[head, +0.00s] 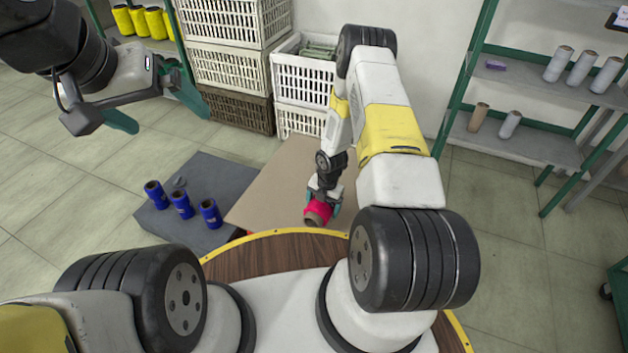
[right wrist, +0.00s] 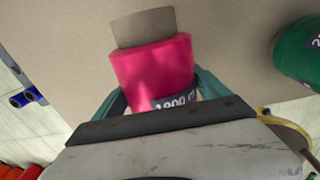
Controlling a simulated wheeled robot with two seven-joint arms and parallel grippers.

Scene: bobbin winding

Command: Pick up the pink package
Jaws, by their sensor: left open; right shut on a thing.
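The pink package (head: 318,211) is a pink-wrapped spool on a tan core, over the brown board at the centre of the head view. My right gripper (head: 323,202) is shut on it, and the teal fingers lie on either side. In the right wrist view the pink package (right wrist: 152,66) fills the middle, with a dark label partly hidden by the gripper body. I cannot tell whether it touches the board. My left gripper (head: 158,110) is open and empty, high at the upper left, far from the package.
A brown board (head: 268,190) lies below the right gripper. Several blue spools, one here (head: 181,205), stand on a dark grey surface (head: 195,165) to its left. A green spool (right wrist: 298,55) shows in the right wrist view. White crates (head: 303,85) and a shelf (head: 520,140) stand behind.

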